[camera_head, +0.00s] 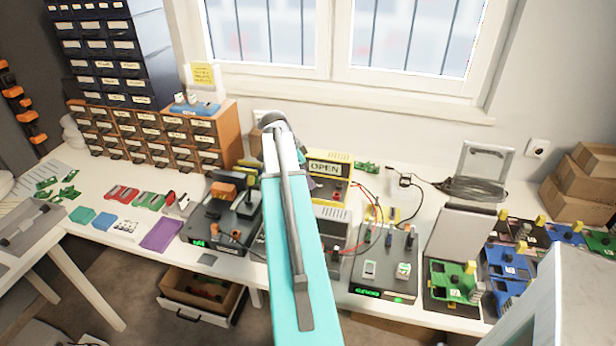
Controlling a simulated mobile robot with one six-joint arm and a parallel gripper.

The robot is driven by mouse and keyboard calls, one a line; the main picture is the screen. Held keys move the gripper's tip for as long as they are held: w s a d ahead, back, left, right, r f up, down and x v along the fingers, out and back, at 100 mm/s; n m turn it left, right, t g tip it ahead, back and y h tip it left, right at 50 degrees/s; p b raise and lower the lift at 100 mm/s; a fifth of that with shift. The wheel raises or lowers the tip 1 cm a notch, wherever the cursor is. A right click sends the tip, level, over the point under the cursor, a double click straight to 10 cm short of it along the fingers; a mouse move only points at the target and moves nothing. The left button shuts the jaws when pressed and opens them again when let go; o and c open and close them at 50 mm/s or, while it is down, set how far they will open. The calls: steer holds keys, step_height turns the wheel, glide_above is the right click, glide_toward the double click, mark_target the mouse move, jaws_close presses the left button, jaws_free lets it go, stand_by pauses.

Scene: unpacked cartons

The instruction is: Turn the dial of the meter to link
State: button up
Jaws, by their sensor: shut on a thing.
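The meter (341,171) is a yellow box standing at the back of the bench, right of centre, and its display reads OPEN. My turquoise and grey arm reaches up the middle of the picture and covers the meter's left side. A small dark part of my gripper (308,181) shows beside the arm, against the meter's front. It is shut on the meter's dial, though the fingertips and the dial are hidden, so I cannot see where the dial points.
A second yellow and grey device (331,225) stands in front of the meter. Red and black leads (366,193) run to the right. A test station (384,265) and circuit boards (455,281) fill the right. An orange drawer cabinet (150,137) stands left. An open drawer (200,294) juts out below.

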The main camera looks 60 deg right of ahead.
steer(key=shift+w, duration=0.4)
steer(key=o, duration=1)
steer(key=shift+o, duration=0.2)
steer(key=shift+s, duration=0.1)
